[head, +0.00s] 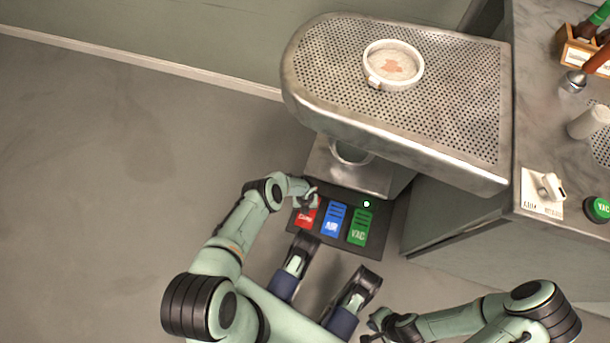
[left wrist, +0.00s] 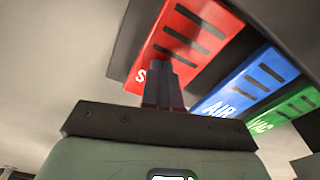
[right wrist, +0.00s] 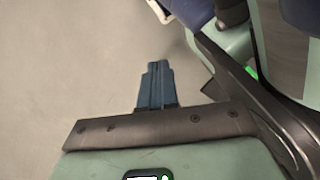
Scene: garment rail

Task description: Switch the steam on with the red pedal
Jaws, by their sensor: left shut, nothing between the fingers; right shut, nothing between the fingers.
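The red pedal (head: 306,216) is the leftmost of three pedals on a dark base on the floor below the perforated board. It fills the top of the left wrist view (left wrist: 182,45), where part of its lettering is covered by my fingers. My left gripper (head: 311,197) is shut and empty, with its fingertips over the red pedal (left wrist: 160,75). I cannot tell whether they touch it. My right gripper (head: 372,325) is shut and empty, low in the head view and away from the pedals; the right wrist view shows its closed fingers (right wrist: 156,80) over bare floor.
The blue AIR pedal (head: 333,219) and green VAC pedal (head: 360,227) sit just right of the red one. Floor at left is clear.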

